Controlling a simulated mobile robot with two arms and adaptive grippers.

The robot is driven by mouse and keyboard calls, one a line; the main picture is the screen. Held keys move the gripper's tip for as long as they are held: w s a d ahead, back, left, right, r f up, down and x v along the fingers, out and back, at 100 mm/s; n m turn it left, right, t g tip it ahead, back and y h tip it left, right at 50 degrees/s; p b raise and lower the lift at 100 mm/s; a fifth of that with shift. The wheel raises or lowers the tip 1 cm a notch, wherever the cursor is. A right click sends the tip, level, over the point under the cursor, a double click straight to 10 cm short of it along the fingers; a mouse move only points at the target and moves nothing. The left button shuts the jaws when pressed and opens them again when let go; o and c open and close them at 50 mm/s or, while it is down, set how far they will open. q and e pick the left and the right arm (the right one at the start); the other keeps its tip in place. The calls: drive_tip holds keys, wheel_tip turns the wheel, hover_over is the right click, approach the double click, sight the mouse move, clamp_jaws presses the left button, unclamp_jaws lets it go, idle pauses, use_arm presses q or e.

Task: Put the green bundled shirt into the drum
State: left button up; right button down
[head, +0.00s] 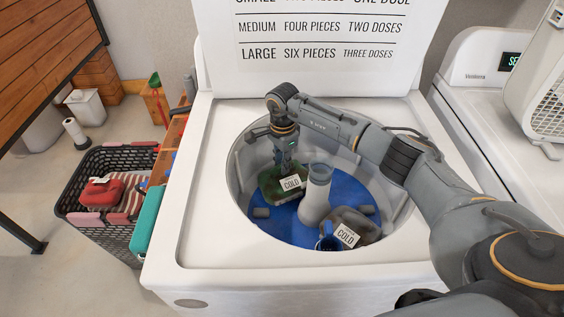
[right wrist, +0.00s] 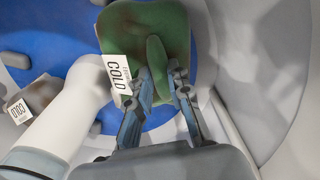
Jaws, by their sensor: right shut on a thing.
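The green bundled shirt (head: 270,187) has a white "COLD" tag and is inside the drum (head: 243,165), at its back left. It also shows in the right wrist view (right wrist: 146,24), low over the blue drum floor. I cannot tell if it touches the floor. My right gripper (head: 286,167) reaches down into the drum from above. In the right wrist view its two fingers (right wrist: 164,72) are shut on a raised green fold of the shirt. My left gripper is in neither view.
A grey-brown bundle (head: 349,222) with a "COLD" tag lies at the drum's front right. A white agitator post (head: 315,199) stands in the middle. The raised lid (head: 310,75) is behind. A dark laundry basket (head: 108,232) stands on the floor at left.

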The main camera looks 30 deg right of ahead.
drive_tip(key=c, duration=1.2)
unclamp_jaws()
drive_tip(key=shift+o, duration=0.2)
wheel_tip(320, 180, up, 26)
drive_tip(key=p, duration=1.4)
drive_tip(key=shift+p, duration=0.4)
